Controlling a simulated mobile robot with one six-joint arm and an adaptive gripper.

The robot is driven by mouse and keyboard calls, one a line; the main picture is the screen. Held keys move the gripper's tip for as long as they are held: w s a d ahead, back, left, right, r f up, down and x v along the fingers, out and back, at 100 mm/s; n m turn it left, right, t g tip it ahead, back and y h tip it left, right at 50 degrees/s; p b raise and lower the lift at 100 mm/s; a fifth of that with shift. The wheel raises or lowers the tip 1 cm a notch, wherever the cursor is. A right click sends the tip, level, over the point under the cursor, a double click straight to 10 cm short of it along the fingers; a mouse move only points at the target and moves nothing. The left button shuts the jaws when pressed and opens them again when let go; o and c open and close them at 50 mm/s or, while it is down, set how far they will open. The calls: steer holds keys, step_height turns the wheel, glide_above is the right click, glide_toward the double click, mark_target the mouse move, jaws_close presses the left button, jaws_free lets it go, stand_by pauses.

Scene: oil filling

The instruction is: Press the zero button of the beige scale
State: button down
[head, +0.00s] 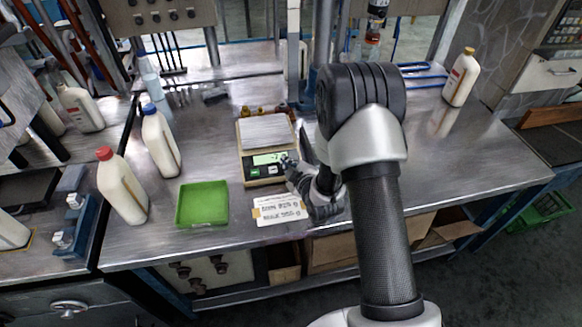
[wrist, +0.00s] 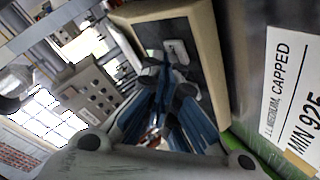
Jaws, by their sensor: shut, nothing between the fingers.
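The beige scale (head: 262,168) stands on the metal bench in the head view, with a silver weighing plate (head: 266,133) on top. Its front panel has a lit green display (head: 270,158) with a reading too small to make out fully. My gripper (head: 290,166) is at the right end of this front panel, its fingertips over or very near the buttons there. In the wrist view the shut, empty fingers (wrist: 172,62) point at the dark panel of the beige scale (wrist: 215,60), close to a pale button (wrist: 176,50). Contact cannot be told.
A green tray (head: 202,204) and a white label card (head: 280,210) lie in front of the scale. Bottles with a red cap (head: 122,188) and a blue cap (head: 161,142) stand left. Small brown-capped vials (head: 262,111) stand behind the scale. The bench's right side is mostly clear.

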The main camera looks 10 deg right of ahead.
steer(key=shift+f, duration=0.2)
stand_by(0.3)
steer(key=shift+r, duration=0.1)
steer(key=shift+s+r, duration=0.2)
steer(key=shift+r, duration=0.5)
steer(key=shift+s+r+p, duration=0.3)
steer(key=shift+r+p, duration=0.1)
steer(key=shift+r, duration=0.35)
steer(key=shift+s+r+p, duration=0.3)
steer(key=shift+r+p, duration=0.1)
steer(key=shift+r, duration=0.4)
steer(key=shift+s+r+p, duration=0.3)
steer(key=shift+r+p, duration=0.1)
steer(key=shift+r, duration=0.35)
